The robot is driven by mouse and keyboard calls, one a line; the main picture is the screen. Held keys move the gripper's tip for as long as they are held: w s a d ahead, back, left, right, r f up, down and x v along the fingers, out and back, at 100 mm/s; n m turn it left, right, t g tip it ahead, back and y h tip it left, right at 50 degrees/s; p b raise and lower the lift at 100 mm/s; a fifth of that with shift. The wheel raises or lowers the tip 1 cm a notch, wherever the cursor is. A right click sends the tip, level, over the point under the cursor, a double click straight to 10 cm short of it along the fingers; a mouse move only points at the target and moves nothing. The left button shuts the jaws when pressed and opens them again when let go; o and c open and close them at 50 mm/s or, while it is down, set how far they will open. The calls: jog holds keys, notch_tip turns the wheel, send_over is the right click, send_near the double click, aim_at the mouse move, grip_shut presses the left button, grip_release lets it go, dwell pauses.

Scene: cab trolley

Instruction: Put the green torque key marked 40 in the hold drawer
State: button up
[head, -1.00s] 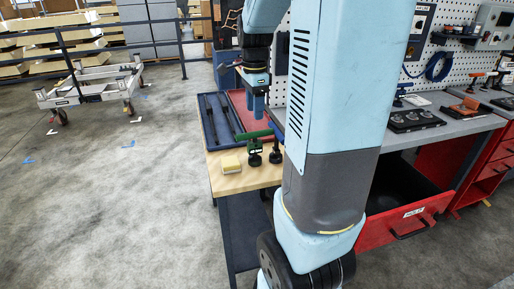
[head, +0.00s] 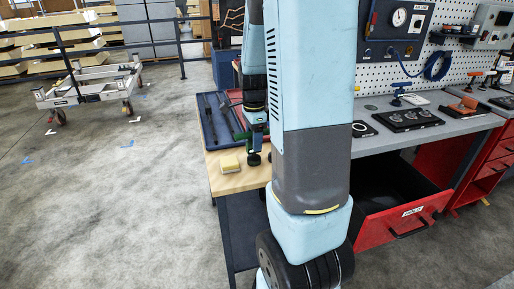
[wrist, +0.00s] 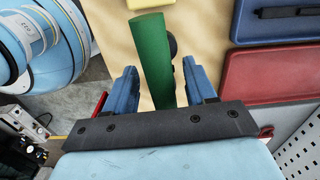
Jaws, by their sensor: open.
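The green torque key (head: 245,136) is on the wooden trolley top, mostly hidden behind my arm in the head view. Its green handle (wrist: 151,60) shows large in the wrist view; no marking is readable. My gripper (wrist: 159,75) is open, with its blue fingers on either side of the handle and gaps showing. In the head view my gripper (head: 254,128) points down at the key. A black knob (head: 253,159) shows just below it. The hold drawer (head: 375,228) is red, pulled open under the workbench, with a white label. Its visible inside is dark and looks empty.
A blue tray (head: 206,138) with dark tools and a red tray (wrist: 270,75) lie on the trolley. The grey workbench (head: 385,143) bears black gauge trays.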

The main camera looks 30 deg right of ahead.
jog(key=shift+f, duration=1.1)
jog(key=shift+c, duration=0.4)
grip_shut()
